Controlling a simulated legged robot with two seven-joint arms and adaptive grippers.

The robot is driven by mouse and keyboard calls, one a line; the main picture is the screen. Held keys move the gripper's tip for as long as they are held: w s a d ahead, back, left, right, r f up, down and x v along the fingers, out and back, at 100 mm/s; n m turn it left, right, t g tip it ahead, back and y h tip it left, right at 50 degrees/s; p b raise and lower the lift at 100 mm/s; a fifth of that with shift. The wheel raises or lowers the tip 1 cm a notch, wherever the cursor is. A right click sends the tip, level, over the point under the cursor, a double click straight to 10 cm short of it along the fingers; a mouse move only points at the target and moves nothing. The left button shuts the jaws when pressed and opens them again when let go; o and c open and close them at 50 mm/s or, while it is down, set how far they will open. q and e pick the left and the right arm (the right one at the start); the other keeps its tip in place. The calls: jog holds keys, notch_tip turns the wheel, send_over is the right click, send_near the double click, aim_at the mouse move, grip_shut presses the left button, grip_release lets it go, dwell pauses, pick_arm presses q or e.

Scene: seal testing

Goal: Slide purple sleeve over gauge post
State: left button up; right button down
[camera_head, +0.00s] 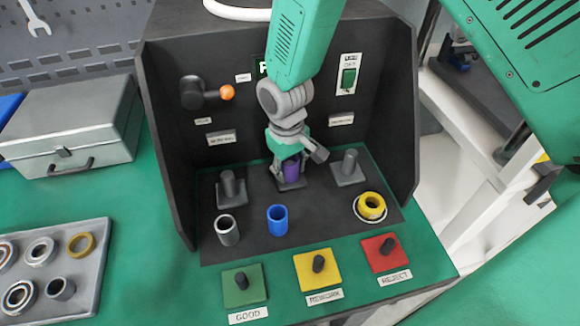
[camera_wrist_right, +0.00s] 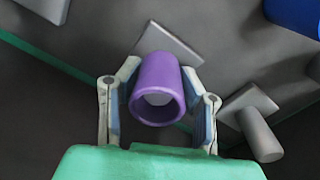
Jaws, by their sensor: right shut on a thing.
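The purple sleeve (camera_head: 291,169) is upright at the middle square plate (camera_head: 290,185) in the head view. My right gripper (camera_head: 288,163) is shut on it from above. In the right wrist view the sleeve (camera_wrist_right: 157,88) sits between the two fingers (camera_wrist_right: 158,112), over a square plate (camera_wrist_right: 183,45). A pale round surface shows inside its bore; I cannot tell whether it is a post top inside the sleeve or something below it. No bare post shows on the middle plate. Grey posts stand on the left plate (camera_head: 229,184) and right plate (camera_head: 349,164). My left gripper is out of view.
A grey sleeve (camera_head: 227,231), a blue sleeve (camera_head: 277,220) and a yellow ring part (camera_head: 370,206) stand in front. Green (camera_head: 243,286), yellow (camera_head: 318,268) and red (camera_head: 386,252) button pads line the front edge. Dark panel walls flank the fixture. A ring tray (camera_head: 88,265) lies left.

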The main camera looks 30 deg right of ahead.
jog(key=shift+a, duration=0.1)
dwell(0.6)
jog(key=c, duration=1.1)
grip_release()
jog(key=shift+f, duration=0.1)
jog(key=shift+o, duration=0.6)
jog(key=shift+a, duration=0.1)
notch_tip(320, 180, up, 9)
jog(key=p, duration=0.8)
jog(key=shift+p, duration=0.4)
